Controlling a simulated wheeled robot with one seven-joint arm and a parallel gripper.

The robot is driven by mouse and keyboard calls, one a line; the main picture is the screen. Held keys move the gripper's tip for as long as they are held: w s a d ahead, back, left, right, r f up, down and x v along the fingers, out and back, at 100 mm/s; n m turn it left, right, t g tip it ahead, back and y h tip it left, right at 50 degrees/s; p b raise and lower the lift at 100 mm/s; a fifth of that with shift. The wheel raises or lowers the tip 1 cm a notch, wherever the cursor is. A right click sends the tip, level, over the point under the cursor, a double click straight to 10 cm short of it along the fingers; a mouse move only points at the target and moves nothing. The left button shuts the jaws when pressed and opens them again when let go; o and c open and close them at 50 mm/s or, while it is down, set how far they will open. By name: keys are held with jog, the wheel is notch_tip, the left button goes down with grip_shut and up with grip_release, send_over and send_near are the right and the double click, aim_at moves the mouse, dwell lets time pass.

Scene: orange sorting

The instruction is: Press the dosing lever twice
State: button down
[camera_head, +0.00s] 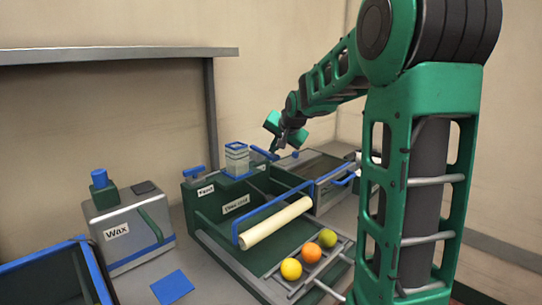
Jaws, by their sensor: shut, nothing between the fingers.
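A green machine (203,212) stands in the middle of the bench, with a clear blue-rimmed container (237,160) on top. A blue lever-like bar (262,153) sticks up just right of the container; I take it as the dosing lever, but the small label is hard to read. My gripper (276,151) is shut and empty, pointing down close to the right end of this bar. I cannot tell whether it touches the bar.
A grey box marked Wax (130,230) and a dark open bin (48,280) stand at left. A cream roller (275,223) with a blue frame crosses the machine. A grey open box (325,195) is behind right.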

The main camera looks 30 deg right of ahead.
jog(key=shift+f, duration=0.75)
dwell(0.8)
jog(key=shift+r, duration=0.15)
dwell(0.4)
jog(key=shift+r, duration=1.75)
jog(key=shift+r, duration=0.1)
jog(key=shift+r, duration=2.4)
jog(key=s+a+f+n+g, duration=0.1)
jog(key=s+a+f+g, duration=0.2)
jog(key=s, duration=1.1)
jog(key=s+a+f+n+g+y, duration=0.1)
jog(key=s+a+f+n+g, duration=0.1)
jog(key=s+f, duration=0.8)
jog(key=s+a+f+n+g+y, duration=0.1)
jog(key=s+a+f+g, duration=0.3)
jog(key=s, duration=1.4)
jog(key=shift+s+a+f+n, duration=0.1)
jog(key=shift+a+f+n, duration=0.2)
jog(key=shift+f, duration=0.45)
jog(key=shift+s+a+f+n, duration=0.1)
jog(key=shift+a+f+n, duration=0.2)
jog(key=shift+f, duration=0.4)
